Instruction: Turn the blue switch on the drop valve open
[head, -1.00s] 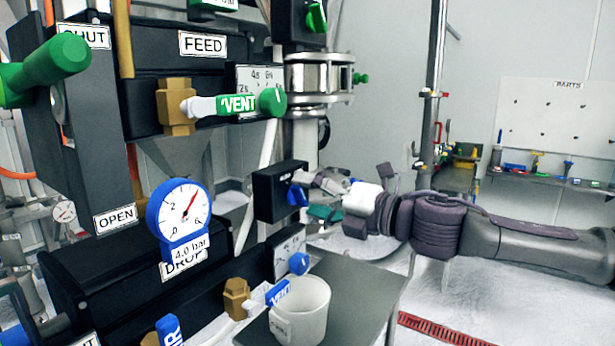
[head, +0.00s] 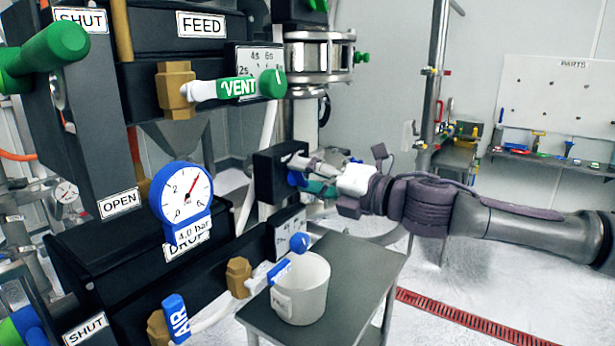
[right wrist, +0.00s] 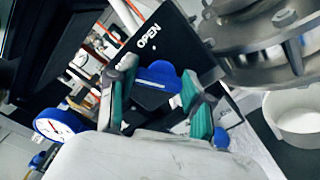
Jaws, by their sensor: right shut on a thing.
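The blue switch (right wrist: 158,75) sits on a black box (right wrist: 150,40) marked OPEN in the right wrist view. In the head view the black box (head: 268,180) stands right of the gauge, and my gripper mostly hides the switch (head: 295,179). My right gripper (head: 303,172) reaches in from the right to the front of that box. In the right wrist view its teal-padded fingers (right wrist: 160,95) lie on either side of the blue switch, shut on it. The DROP unit (head: 110,250) is the black housing at lower left. My left gripper is not in view.
A blue gauge (head: 184,197) is on the DROP housing. Below are the blue AIR handle (head: 175,318) and blue VENT handle (head: 279,271). A white cup (head: 301,290) stands on a grey table (head: 375,262). The green VENT handle (head: 238,88) is above. Floor at right is clear.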

